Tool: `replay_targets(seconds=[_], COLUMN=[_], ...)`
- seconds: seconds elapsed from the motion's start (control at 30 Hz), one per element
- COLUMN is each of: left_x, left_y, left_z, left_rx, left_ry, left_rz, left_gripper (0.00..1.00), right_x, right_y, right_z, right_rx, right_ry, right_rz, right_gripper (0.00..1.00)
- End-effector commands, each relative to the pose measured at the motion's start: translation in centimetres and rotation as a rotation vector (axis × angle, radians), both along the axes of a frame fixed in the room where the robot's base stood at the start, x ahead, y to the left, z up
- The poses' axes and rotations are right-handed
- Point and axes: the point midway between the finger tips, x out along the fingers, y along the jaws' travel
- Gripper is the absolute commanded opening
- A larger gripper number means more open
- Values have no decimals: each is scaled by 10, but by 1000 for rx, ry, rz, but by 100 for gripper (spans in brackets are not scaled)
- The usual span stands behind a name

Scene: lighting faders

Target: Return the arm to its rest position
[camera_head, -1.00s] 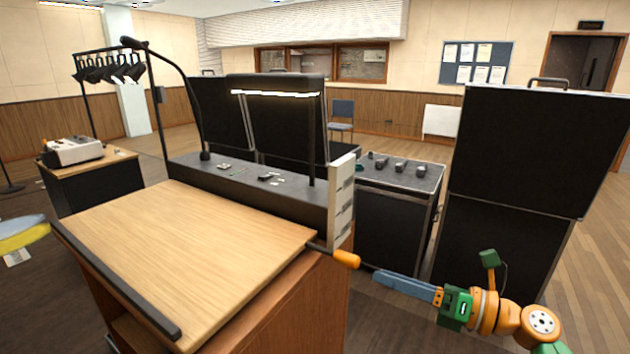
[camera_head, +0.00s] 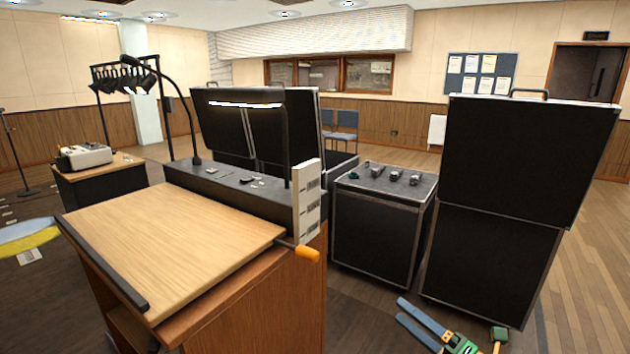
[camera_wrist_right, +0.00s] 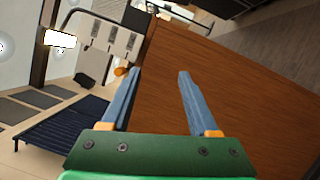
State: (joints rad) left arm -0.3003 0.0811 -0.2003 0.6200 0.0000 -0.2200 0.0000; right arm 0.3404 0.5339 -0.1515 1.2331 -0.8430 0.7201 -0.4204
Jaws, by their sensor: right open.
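My right gripper (camera_head: 400,309) is at the lower right of the head view, low over the floor in front of the black cases. Its two blue fingers are apart, with nothing between them. In the right wrist view the gripper (camera_wrist_right: 160,72) is also open and empty, with the brown wooden desk side behind it. The orange-handled lever (camera_head: 307,253) on the desk's right side is clear of the gripper; its orange end (camera_wrist_right: 121,71) shows beside the left finger in the wrist view, apparently beyond it. My left gripper is not in view.
The wooden desk (camera_head: 170,245) stands left of the gripper. A black case with knobs on top (camera_head: 375,240) and a taller stacked case (camera_head: 490,250) stand beyond it. A white labelled panel (camera_head: 307,200) rises at the desk's corner. Open floor (camera_head: 590,280) lies at the right.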

Motion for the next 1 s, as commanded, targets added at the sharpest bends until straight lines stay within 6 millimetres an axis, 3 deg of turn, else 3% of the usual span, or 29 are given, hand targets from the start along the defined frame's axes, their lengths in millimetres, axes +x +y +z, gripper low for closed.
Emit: replay_targets(seconds=[0.2, 0.27, 0.37, 0.47, 0.5, 0.57, 0.6, 0.7, 0.83, 0.9, 1.0], left_x=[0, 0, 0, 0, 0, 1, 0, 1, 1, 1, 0], left_y=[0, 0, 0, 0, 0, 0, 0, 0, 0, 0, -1], left_z=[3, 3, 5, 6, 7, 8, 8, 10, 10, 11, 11], left_rx=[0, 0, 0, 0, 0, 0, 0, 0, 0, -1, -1], left_ry=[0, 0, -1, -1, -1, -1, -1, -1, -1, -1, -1], left_rz=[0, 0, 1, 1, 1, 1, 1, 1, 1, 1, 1], left_gripper=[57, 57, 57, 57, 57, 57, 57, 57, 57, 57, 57], right_x=[-7, -17, -45, -99, -129, -179, -215, -303, -391, -419, -436], right_y=[-26, -34, -45, -53, -53, -51, -48, -36, -18, -12, -8], right_z=[-93, -126, -191, -269, -300, -342, -365, -407, -430, -434, -435], right_rx=[297, 379, 523, 675, 731, 806, 847, 920, 964, 971, 976], right_ry=[332, 437, 638, 883, 988, 1138, 1232, 1436, 1616, 1668, 1699], right_rz=[-228, -307, -464, -673, -768, -914, -1010, -1241, -1468, -1540, -1587], right_gripper=[61, 61, 61, 61, 61, 61, 61, 61, 61, 61, 61])
